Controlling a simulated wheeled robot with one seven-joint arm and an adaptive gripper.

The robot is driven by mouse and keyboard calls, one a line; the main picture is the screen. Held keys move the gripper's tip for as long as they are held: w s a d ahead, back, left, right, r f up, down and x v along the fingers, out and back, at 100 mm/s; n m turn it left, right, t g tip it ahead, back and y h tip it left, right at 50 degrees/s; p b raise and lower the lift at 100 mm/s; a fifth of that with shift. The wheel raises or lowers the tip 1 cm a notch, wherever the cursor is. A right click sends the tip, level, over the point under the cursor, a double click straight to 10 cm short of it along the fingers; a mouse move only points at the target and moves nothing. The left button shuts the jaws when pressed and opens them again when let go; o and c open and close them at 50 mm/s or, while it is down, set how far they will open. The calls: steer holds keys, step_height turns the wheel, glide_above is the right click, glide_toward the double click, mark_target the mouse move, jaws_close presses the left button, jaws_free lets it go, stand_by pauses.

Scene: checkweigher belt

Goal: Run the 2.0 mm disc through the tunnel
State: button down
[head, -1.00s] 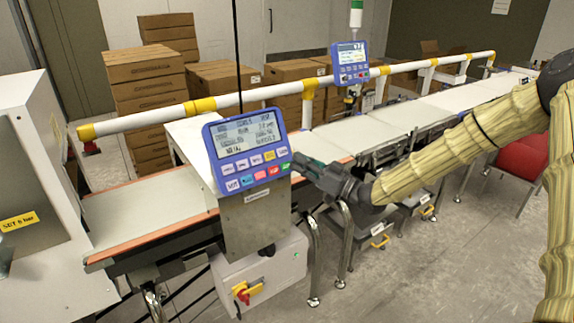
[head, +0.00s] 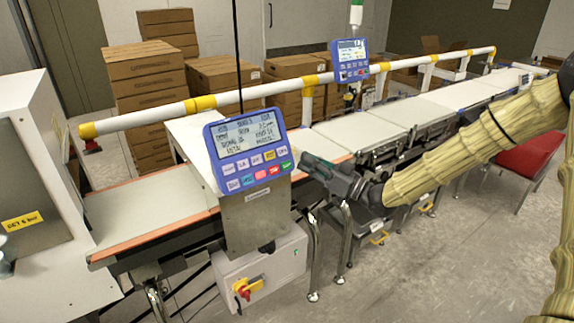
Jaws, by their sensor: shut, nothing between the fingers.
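The tunnel housing (head: 190,130) is a white box over the belt (head: 135,215), behind a blue control panel (head: 248,150) with a lit text screen and two rows of coloured buttons. My gripper (head: 305,160) is shut and empty, just right of the panel's lower right edge and close to its green button. A small gap shows between fingertips and panel. The 2.0 mm disc cannot be made out in this view. The tunnel's inside is hidden by the panel and housing.
A white guard rail (head: 290,92) with yellow joints runs behind the line. A second blue panel (head: 350,60) stands farther back. A grey box with a red-yellow switch (head: 247,288) hangs below the panel. Bare floor (head: 400,285) lies at front right.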

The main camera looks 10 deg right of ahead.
steer(key=s, duration=0.1)
steer(key=s+d+r+p, duration=0.1)
steer(key=s+r+p, duration=0.1)
steer(key=s, duration=0.1)
steer(key=shift+d+r, duration=0.15)
steer(key=shift+d, duration=0.1)
stand_by(0.8)
steer(key=s+a+f+m+g+h, duration=0.1)
steer(key=s+a+f+m+h, duration=0.15)
steer(key=f, duration=0.65)
steer(key=s+a+f+m+g+h, duration=0.1)
steer(key=a+f+h, duration=0.15)
steer(key=f, duration=0.65)
steer(key=s+a+f+m+g+h, duration=0.15)
steer(key=s+f+g+h, duration=0.4)
steer(key=s+f, duration=1.1)
steer(key=s+d+f+m+g+h, duration=0.1)
steer(key=s+f+g+h, duration=0.1)
steer(key=s+f, duration=0.4)
steer(key=s+d+f+g+h, duration=0.2)
steer(key=s+f+g, duration=0.3)
steer(key=s, duration=1.1)
steer(key=shift+d+f+m+b, duration=0.15)
steer(key=shift+f+m+b, duration=0.25)
steer(key=shift+f+b, duration=0.1)
steer(key=shift+s, duration=0.1)
